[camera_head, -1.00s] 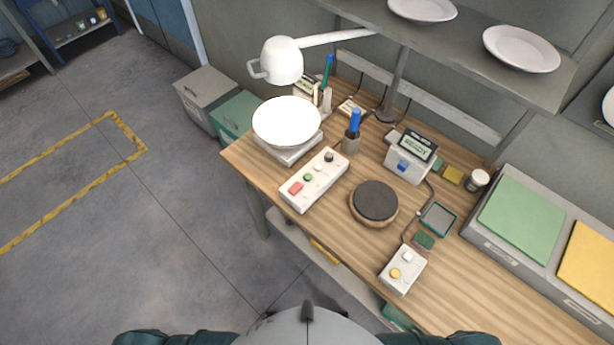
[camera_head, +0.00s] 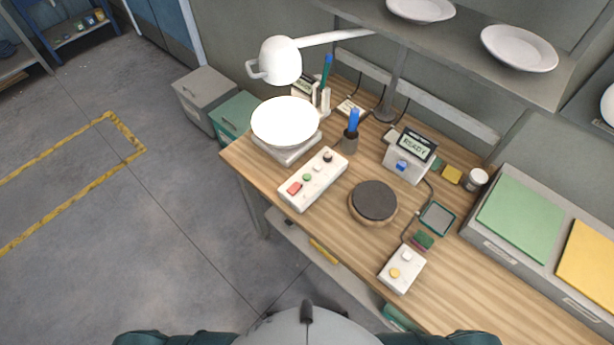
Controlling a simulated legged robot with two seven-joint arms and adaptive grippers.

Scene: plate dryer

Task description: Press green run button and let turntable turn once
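A white control box (camera_head: 313,179) lies on the wooden bench, left of centre. On it are a red button (camera_head: 295,188), a green button (camera_head: 307,177), a small light part and a black knob (camera_head: 327,157). A round turntable (camera_head: 374,201) with a dark top and a wooden rim sits to the right of the box, with nothing on it. A grey device (camera_head: 406,160) behind it has a display that appears to read READY. Neither of my grippers is in view.
A white bowl (camera_head: 286,122) rests on a scale-like base under a lamp (camera_head: 281,61). A pen cup (camera_head: 350,142) stands behind the first box. Plates (camera_head: 519,48) sit on the shelf above.

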